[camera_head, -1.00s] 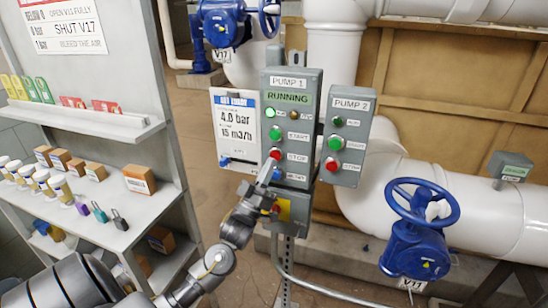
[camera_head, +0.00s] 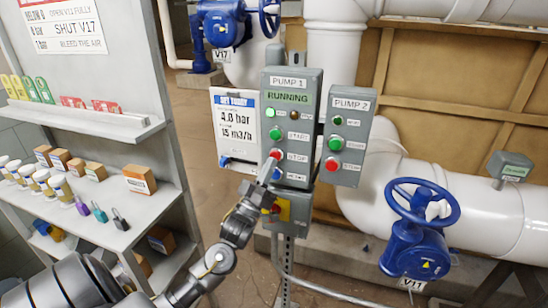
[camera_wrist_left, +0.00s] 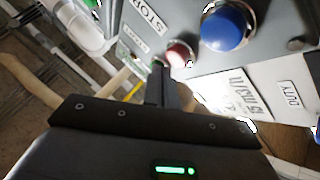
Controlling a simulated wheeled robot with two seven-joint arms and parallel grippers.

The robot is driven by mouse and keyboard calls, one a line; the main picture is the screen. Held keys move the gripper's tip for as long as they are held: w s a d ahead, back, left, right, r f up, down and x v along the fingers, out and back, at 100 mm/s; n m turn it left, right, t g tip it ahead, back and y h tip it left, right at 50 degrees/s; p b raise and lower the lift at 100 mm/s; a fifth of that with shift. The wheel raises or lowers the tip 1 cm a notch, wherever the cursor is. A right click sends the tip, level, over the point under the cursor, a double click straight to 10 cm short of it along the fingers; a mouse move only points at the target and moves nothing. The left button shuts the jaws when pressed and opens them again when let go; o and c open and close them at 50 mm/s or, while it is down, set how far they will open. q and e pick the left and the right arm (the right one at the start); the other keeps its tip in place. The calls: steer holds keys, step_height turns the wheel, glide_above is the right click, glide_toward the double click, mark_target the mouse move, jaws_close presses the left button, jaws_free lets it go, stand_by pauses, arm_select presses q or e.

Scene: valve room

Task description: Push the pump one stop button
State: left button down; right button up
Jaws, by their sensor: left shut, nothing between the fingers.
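The PUMP 1 box (camera_head: 291,125) is a grey control box with a lit RUNNING sign. Its red stop button (camera_head: 276,153) sits beside the STOP label, below a green START button (camera_head: 275,133). My left gripper (camera_head: 269,164) is shut and empty, its tips at the lower edge of the red button. In the left wrist view, the fingertips (camera_wrist_left: 158,72) are just left of the red button (camera_wrist_left: 180,53). A blue button (camera_wrist_left: 228,27) is on its other side. I cannot tell whether the tips touch the red button. My right gripper is out of view.
The PUMP 2 box (camera_head: 348,135) with its own green and red buttons is close on the right. A yellow-backed switch (camera_head: 280,209) sits below. Shelves (camera_head: 90,205) stand left, and a blue valve (camera_head: 415,235) right.

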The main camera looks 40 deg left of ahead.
arm_select(q)
steer(key=shift+w+a, duration=0.15)
steer(key=shift+w, duration=0.2)
steer(key=shift+w+a, duration=0.15)
steer(key=shift+w, duration=0.25)
stand_by(0.7)
steer(key=shift+s, duration=0.15)
steer(key=shift+s+d, duration=0.3)
steer(key=shift+s, duration=0.35)
steer(key=shift+s+d+p, duration=0.3)
steer(key=shift+s+p, duration=0.05)
steer(key=shift+s, duration=0.45)
steer(key=shift+s+d+p, duration=0.25)
steer(key=shift+s+p, duration=0.05)
steer(key=shift+s, duration=0.5)
steer(key=shift+s+d+p, duration=0.3)
steer(key=shift+s+p, duration=0.05)
steer(key=shift+s, duration=0.45)
